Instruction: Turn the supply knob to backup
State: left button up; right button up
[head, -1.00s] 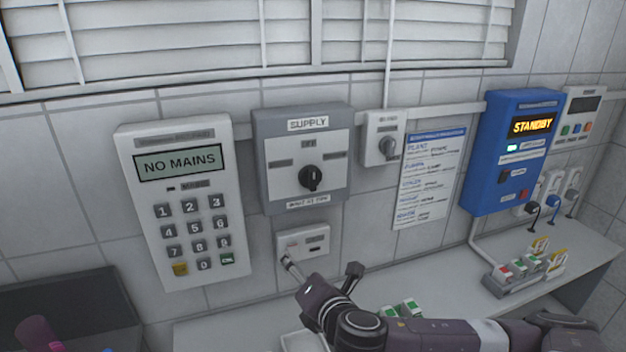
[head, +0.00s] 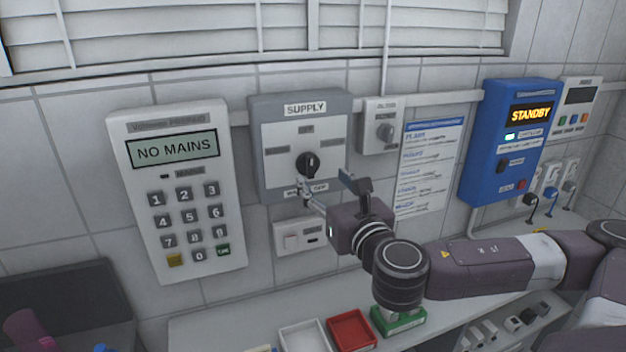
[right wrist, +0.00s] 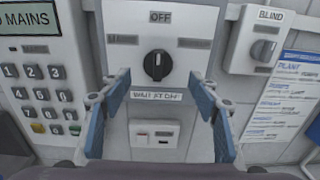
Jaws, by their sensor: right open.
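The supply box (head: 262,130) is grey with a white face, mounted on the tiled wall and labelled SUPPLY. Its black round knob (head: 308,165) has its pointer mark upright, toward the OFF label; the knob also shows in the right wrist view (right wrist: 157,65). The side labels are too blurred to read. My right gripper (head: 328,182) is in front of the box's lower part, just below and right of the knob. In the right wrist view its blue-padded fingers (right wrist: 158,98) are spread wide, with the knob ahead between them, apart from both. My left gripper does not show.
A keypad meter (head: 180,190) reading NO MAINS hangs to the left. A BLIND switch (head: 383,130) and a notice sheet (head: 432,150) are to the right, then a blue STANDBY unit (head: 492,150). A small socket plate (head: 290,238) sits below. The bench holds a red tray (head: 352,331).

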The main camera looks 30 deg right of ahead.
aim_at(312, 167)
jog(key=shift+w+b, duration=0.55)
jog(key=shift+b, duration=1.75)
jog(key=p+x, duration=0.1)
jog(key=x, duration=0.1)
jog(key=p+x, duration=0.1)
jog(key=x, duration=0.1)
jog(key=shift+r, duration=0.2)
jog(key=shift+w+d+f, duration=0.1)
jog(key=shift+w, duration=0.45)
jog(key=c, duration=1.2)
jog(key=shift+o, duration=0.2)
